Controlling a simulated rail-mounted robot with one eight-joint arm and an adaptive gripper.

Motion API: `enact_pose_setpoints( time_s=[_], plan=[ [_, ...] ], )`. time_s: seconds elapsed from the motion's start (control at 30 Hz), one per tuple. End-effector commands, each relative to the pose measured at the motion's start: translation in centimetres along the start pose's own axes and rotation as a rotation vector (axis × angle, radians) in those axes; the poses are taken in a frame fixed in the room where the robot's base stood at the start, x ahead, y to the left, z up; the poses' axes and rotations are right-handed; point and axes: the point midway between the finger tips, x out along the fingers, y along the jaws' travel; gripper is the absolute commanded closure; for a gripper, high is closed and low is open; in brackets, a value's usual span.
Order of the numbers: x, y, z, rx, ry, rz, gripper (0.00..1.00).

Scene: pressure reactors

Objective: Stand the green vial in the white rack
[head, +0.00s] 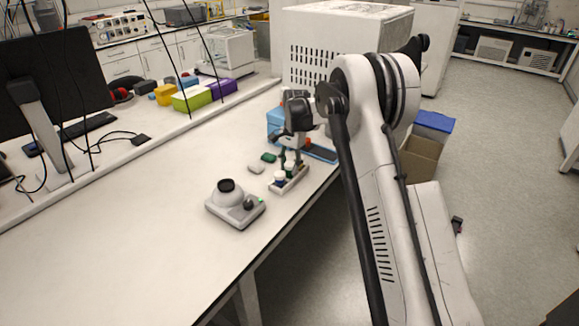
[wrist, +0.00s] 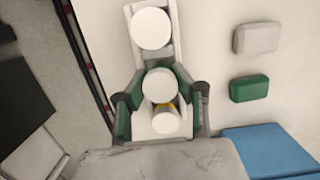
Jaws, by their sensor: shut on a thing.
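The white rack (head: 288,186) stands near the right edge of the bench, with white-capped vials at it. It shows in the wrist view (wrist: 178,22) as a narrow white strip. My gripper (head: 290,158), with green finger pads, is down over the rack. In the wrist view my gripper (wrist: 162,100) is shut on a white-capped vial (wrist: 158,82). Its body is hidden under the cap, so I cannot tell its colour or whether its base is seated. One white-capped vial (wrist: 150,28) stands ahead of it; another white top (wrist: 166,122) shows behind it, with some yellow.
A grey block (wrist: 257,38) and a green block (wrist: 249,88) lie beside the rack. A blue item (wrist: 268,150) is close to the gripper. A grey-white device (head: 235,207) with a black top stands in front of the rack.

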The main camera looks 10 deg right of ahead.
Motion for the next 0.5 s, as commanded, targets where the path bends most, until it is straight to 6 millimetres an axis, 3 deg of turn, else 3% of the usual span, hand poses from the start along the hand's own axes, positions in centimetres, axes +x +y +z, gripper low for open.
enact_pose_setpoints(
  time_s=[0.5],
  plan=[
    [0.33,0.01,-0.04,0.0,0.0,0.0,1.0]
  ],
)
